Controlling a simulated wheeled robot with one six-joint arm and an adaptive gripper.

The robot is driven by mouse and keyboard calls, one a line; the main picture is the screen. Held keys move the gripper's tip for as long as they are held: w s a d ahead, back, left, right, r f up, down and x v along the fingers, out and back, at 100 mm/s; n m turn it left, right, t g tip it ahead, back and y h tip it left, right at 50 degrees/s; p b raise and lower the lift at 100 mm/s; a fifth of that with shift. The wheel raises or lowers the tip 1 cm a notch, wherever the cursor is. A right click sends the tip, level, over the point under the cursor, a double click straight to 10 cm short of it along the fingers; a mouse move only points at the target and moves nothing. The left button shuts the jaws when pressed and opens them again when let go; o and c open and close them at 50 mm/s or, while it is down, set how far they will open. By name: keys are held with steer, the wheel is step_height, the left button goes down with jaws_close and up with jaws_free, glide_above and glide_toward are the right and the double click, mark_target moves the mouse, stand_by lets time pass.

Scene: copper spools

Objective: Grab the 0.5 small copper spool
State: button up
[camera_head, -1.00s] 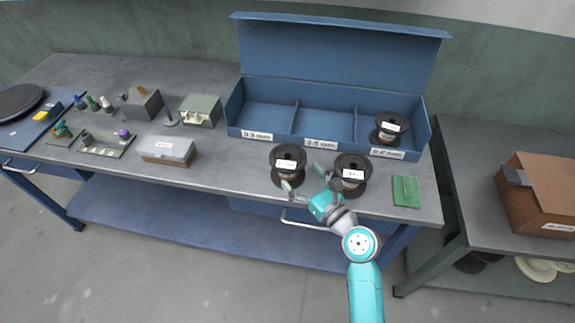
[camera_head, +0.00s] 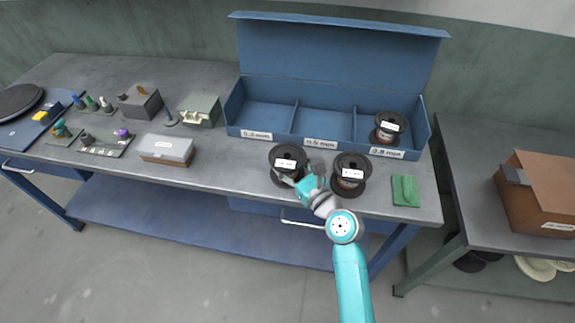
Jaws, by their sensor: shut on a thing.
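Two black copper spools with white labels stand near the front edge of the workbench: the left spool (camera_head: 285,153) and the right spool (camera_head: 351,163). Their label print is too small to read. My gripper (camera_head: 299,174) is at the front right side of the left spool, with its fingers closed on it. The fingers partly cover the spool's lower right side. The spool appears to be still on the bench. A third spool (camera_head: 387,122) sits in the right compartment of the blue box.
The open blue box (camera_head: 272,143) has three compartments with blurred labels; the left and middle are empty. A green pad (camera_head: 405,190) lies right of the spools. A grey-lidded box (camera_head: 166,151) stands left. A cardboard box (camera_head: 540,196) is on the right table.

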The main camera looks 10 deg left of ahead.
jaws_close()
steer(key=shift+r, duration=0.1)
steer(key=shift+r, duration=0.1)
